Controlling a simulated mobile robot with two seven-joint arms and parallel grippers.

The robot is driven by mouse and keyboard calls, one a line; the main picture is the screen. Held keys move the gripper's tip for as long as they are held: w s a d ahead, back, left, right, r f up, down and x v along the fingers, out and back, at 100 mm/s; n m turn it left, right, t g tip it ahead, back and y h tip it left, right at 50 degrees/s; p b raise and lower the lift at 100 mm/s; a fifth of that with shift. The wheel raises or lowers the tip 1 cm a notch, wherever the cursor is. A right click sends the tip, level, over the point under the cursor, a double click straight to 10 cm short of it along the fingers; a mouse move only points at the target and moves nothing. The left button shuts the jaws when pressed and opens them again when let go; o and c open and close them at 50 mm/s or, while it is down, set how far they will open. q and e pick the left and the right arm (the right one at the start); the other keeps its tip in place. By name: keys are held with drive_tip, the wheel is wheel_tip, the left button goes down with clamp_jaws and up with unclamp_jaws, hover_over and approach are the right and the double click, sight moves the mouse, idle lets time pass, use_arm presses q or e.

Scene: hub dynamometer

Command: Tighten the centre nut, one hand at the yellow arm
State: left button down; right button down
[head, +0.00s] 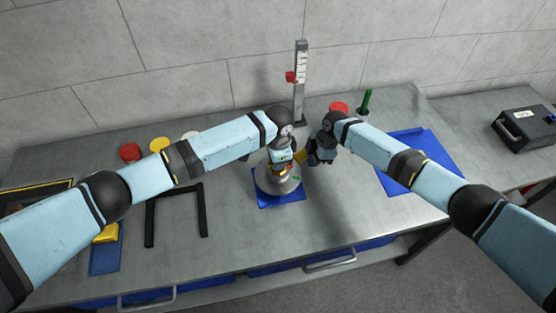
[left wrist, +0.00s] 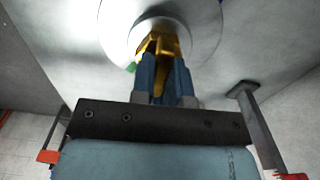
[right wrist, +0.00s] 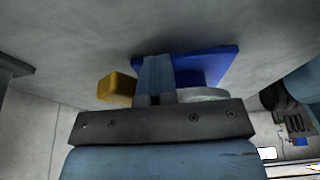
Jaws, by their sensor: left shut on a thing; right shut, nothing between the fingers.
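The grey round hub (head: 278,183) stands on a blue plate (head: 283,202) at the middle of the bench. My left gripper (head: 281,168) points down over the hub's middle. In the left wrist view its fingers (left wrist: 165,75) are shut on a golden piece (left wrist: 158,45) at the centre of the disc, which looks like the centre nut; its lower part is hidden. The yellow arm (head: 300,156) sticks out behind the hub, to the right. My right gripper (head: 313,160) is shut and empty beside it. In the right wrist view the yellow end (right wrist: 117,88) lies left of the fingers (right wrist: 158,78); I cannot tell whether they touch.
A grey upright scale (head: 299,85) with a red slider stands behind. A black frame (head: 150,217) lies at left, a blue mat (head: 425,155) at right. Red, yellow and white round pieces (head: 159,144) stand at the back left. A green rod (head: 366,100) stands behind my right arm.

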sight(299, 151)
drive_tip(key=shift+w+a, duration=1)
drive_tip(key=shift+a, duration=0.05)
drive_tip(key=shift+w+a, duration=0.4)
drive_tip(key=shift+a, duration=0.25)
drive_tip(key=shift+w+a, duration=0.35)
drive_tip(key=shift+a, duration=0.3)
use_arm(q)
drive_tip(key=c, duration=0.6)
unclamp_jaws()
drive_tip(key=shift+r, duration=0.1)
